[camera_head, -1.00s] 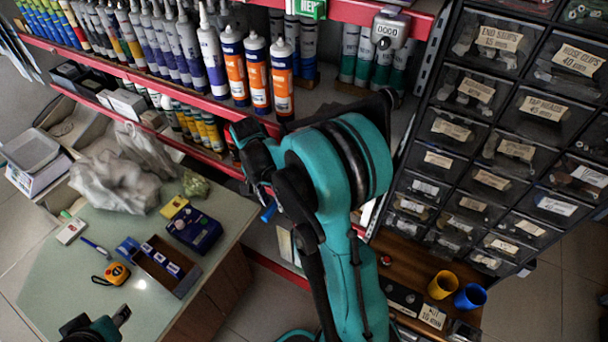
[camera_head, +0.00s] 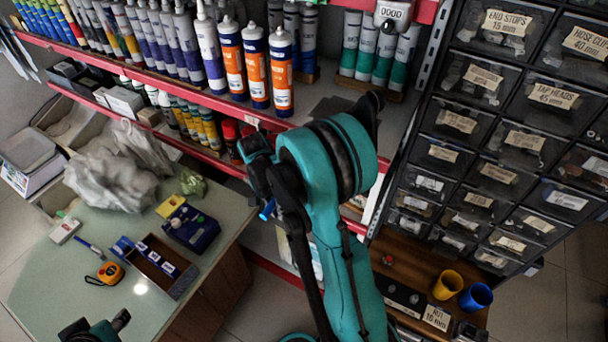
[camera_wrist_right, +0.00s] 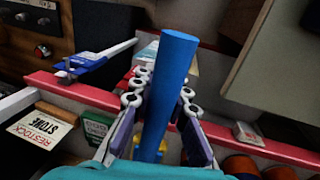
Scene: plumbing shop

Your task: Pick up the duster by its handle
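The duster's blue handle (camera_wrist_right: 170,85) runs lengthwise between the fingers of my right gripper (camera_wrist_right: 163,100) in the right wrist view. A finger presses on each side, so the gripper looks shut on the handle. In the head view my right gripper (camera_head: 257,178) is in front of the red shelf, with a small blue end of the handle (camera_head: 267,209) showing below it. The duster's head is not clearly visible. My left gripper (camera_head: 97,331) is only partly in view at the bottom left edge, and its opening is unclear.
Shelves with red edges (camera_head: 160,86) hold several sealant tubes (camera_head: 255,65) behind my right arm. A drawer cabinet (camera_head: 480,130) stands to the right. A counter (camera_head: 70,275) at the left holds a tape measure (camera_head: 109,272) and an open box (camera_head: 160,269). Yellow and blue cups (camera_head: 447,284) stand lower right.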

